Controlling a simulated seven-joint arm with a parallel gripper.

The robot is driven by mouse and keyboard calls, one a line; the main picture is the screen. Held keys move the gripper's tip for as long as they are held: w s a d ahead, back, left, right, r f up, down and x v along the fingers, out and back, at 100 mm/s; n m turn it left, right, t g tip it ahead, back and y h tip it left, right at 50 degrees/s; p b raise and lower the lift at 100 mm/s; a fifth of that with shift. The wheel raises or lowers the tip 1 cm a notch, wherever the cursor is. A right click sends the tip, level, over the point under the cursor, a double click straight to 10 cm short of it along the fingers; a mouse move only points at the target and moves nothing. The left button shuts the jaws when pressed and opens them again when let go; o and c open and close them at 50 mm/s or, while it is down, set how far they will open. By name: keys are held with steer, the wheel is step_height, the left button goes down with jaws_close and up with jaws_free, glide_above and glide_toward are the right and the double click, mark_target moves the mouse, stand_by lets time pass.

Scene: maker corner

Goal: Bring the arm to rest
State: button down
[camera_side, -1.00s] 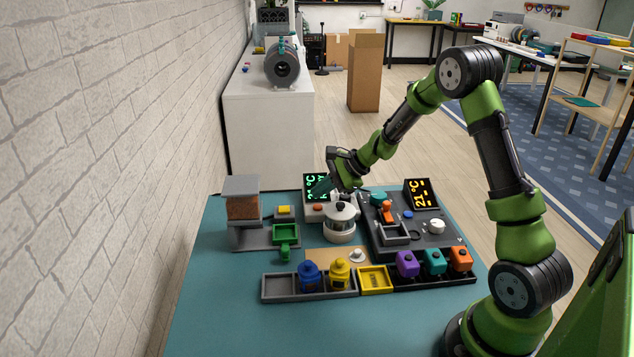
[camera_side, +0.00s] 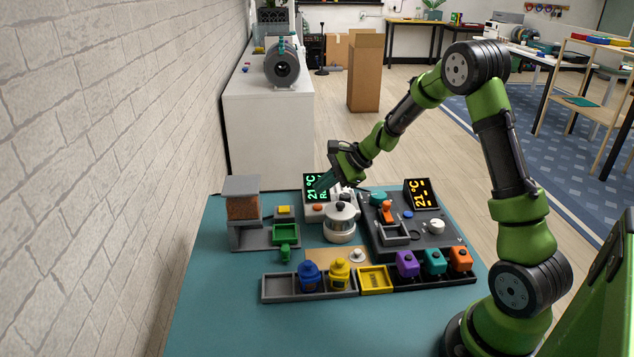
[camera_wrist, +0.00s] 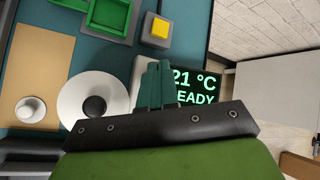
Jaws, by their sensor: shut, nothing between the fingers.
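My gripper (camera_side: 324,182) is shut and empty. In the side view it hangs above the back of the table, in front of the green-lit display (camera_side: 316,186) and above the kettle (camera_side: 340,224), apart from it. In the wrist view its teal fingers (camera_wrist: 156,84) are together and cover part of the display (camera_wrist: 195,88), which reads 21 °C and READY. The kettle's white lid with its dark knob (camera_wrist: 93,103) shows left of the fingers. My arm reaches in from the right, bent at the elbow.
A grey hopper unit (camera_side: 243,210) with a green scoop (camera_side: 285,241) stands at left. A dark control panel (camera_side: 415,230) with an orange lever and a second display (camera_side: 421,194) is at right. Trays of coloured jars (camera_side: 310,276) line the front. The teal table (camera_side: 225,315) is bare at front left.

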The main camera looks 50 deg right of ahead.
steer(key=s+a+r+n+h, duration=0.1)
steer(key=s+a+r+n, duration=0.7)
steer(key=s, duration=0.4)
steer(key=s+a+r+n+h, duration=0.1)
steer(key=s+a+r+n, duration=0.6)
steer(key=s, duration=0.5)
steer(key=shift+s+a+r+n+g, duration=0.3)
steer(key=shift+s+a+r+n, duration=0.05)
steer(key=shift+a+n, duration=0.7)
steer(key=shift+d, duration=0.1)
steer(key=w+d+f+m+g, duration=0.2)
steer(key=w+d+m, duration=0.3)
steer(key=w+m, duration=0.2)
steer(key=w+d+f+m+g+h, duration=0.1)
steer(key=w+d+f+m+g, duration=0.1)
steer(key=w+d+m, duration=0.4)
steer(key=w+d+f+m+g+h, duration=0.1)
steer(key=w+d+f+m+g, duration=0.1)
steer(key=w+d+m, duration=0.4)
steer(key=w+m+g, duration=0.1)
steer(key=w+m, duration=0.3)
steer(key=w, duration=0.4)
steer(key=shift+f, duration=0.25)
